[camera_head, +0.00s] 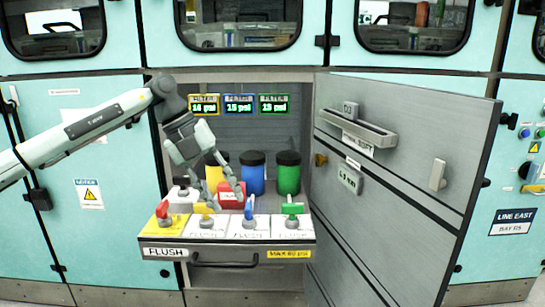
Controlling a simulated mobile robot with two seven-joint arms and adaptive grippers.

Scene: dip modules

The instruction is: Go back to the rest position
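My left gripper (227,201) reaches in from the left, pointing down, with its fingers spread and nothing seen between them. It is in front of the open cabinet, over the pulled-out drawer (220,255). The drawer top carries white panels and one yellow panel. They have a red handle (163,209), a blue handle (249,208) and a green handle (292,209). A red block (231,193) is partly hidden behind the gripper. Whether the fingertips touch anything on the drawer is unclear. My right gripper is not in view.
Yellow (215,173), blue (252,173) and green (288,173) canisters with black lids stand inside the cabinet. Above them, three displays (238,104) read 16, 15 and 13 psi. The grey cabinet door (400,190) stands open to the right, close beside the drawer.

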